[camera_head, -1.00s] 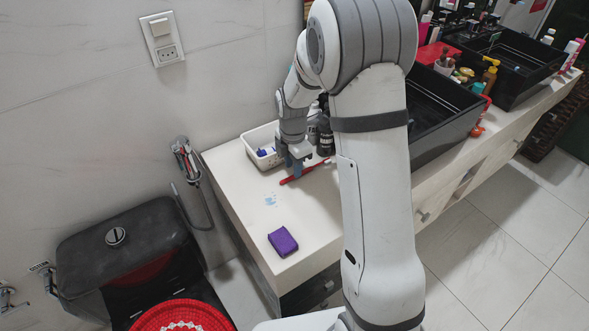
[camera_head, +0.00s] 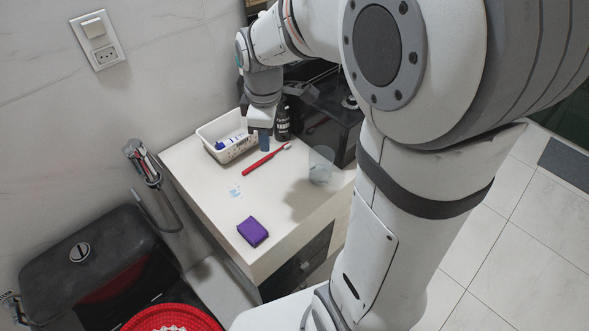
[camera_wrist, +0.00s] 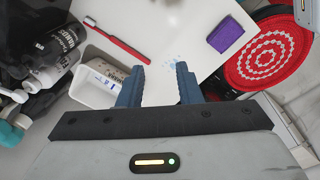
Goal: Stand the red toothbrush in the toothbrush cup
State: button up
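The red toothbrush (camera_head: 262,161) lies flat on the counter, its white bristle head toward the right; it also shows at the upper left of the wrist view (camera_wrist: 118,41). A clear, translucent cup (camera_head: 321,166) stands upright on the counter to the right of the toothbrush; it looks empty and is not seen in the wrist view. My gripper (camera_head: 258,141) is over the counter by the back side of the toothbrush, near the white basket. In the wrist view my gripper (camera_wrist: 159,86) has its blue fingers apart with nothing between them.
A white basket (camera_head: 228,150) with small items and a dark bottle (camera_head: 283,121) stand at the back. A black sink (camera_head: 330,125) is behind the cup. A purple sponge (camera_head: 252,231) lies near the front.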

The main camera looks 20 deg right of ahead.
jog(key=s+d+r+m+t, duration=0.1)
jog(key=s+d+m, duration=0.1)
jog(key=s+m, duration=1)
jog(key=shift+s+m, duration=0.4)
jog(key=shift+s, duration=0.65)
jog(key=shift+a, duration=0.1)
